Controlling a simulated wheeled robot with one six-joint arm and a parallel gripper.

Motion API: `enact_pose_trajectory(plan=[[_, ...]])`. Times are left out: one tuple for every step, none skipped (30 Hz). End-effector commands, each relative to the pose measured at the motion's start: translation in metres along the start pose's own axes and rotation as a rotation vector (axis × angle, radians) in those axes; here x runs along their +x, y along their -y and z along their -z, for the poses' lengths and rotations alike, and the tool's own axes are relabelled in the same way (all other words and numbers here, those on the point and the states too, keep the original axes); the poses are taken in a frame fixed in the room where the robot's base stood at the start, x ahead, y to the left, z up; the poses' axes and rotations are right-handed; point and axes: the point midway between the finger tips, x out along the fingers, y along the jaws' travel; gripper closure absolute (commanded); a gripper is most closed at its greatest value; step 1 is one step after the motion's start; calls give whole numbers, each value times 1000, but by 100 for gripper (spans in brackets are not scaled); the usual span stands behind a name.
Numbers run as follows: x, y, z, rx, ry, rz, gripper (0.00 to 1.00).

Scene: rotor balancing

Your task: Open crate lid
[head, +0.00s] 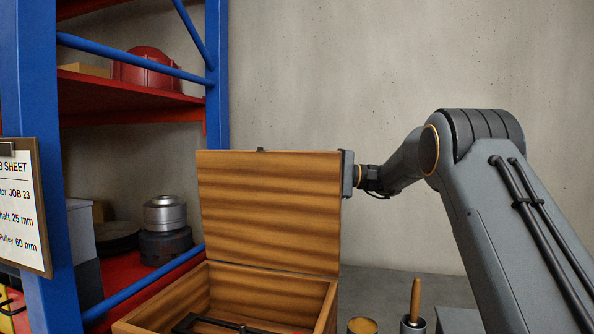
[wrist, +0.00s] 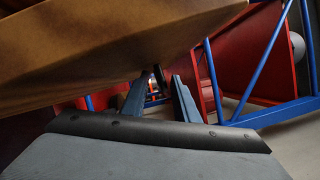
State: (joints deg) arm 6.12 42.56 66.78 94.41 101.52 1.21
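The wooden crate (head: 325,306) stands low in the middle of the head view. Its lid (head: 268,210) is raised, standing roughly upright at the crate's back edge. A small dark fitting (head: 262,149) shows at the lid's top edge. My gripper (head: 347,174) is at the lid's upper right edge, partly hidden; whether it touches the lid is unclear. In the wrist view, my gripper's fingers (wrist: 160,88) are apart, under a large brown wooden surface (wrist: 120,45), with a small dark piece seen between their tips. No grip on the lid shows.
A dark metal piece (head: 215,325) lies inside the crate. A blue and red shelf rack (head: 217,80) stands at left, with a job sheet (head: 22,205) before it. A round tin (head: 362,327) and a cup with a wooden-handled tool (head: 413,324) stand right of the crate.

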Motion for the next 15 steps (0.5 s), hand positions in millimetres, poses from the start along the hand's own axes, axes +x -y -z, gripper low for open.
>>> enact_pose_trajectory(plan=[[-4, -1, 1, 0, -1, 0, 72], [-6, -1, 1, 1, -1, 0, 72], [-8, -1, 1, 1, -1, 0, 72], [-10, -1, 1, 1, -2, 0, 72], [-12, -1, 1, 1, -2, 0, 72], [-15, -2, 1, 1, -2, 0, 72], [-17, -2, 1, 1, -2, 0, 72], [-19, -2, 1, 1, -2, 0, 72], [-21, -2, 1, 1, -1, 0, 72], [-23, -2, 1, 1, -1, 0, 72], [-25, -2, 0, 1, -1, 0, 72], [-27, -2, 0, 1, -1, 0, 72], [-29, -2, 1, 1, -1, 0, 72], [-31, -2, 1, 1, -1, 0, 72], [-34, -2, 1, 1, -1, 0, 72]])
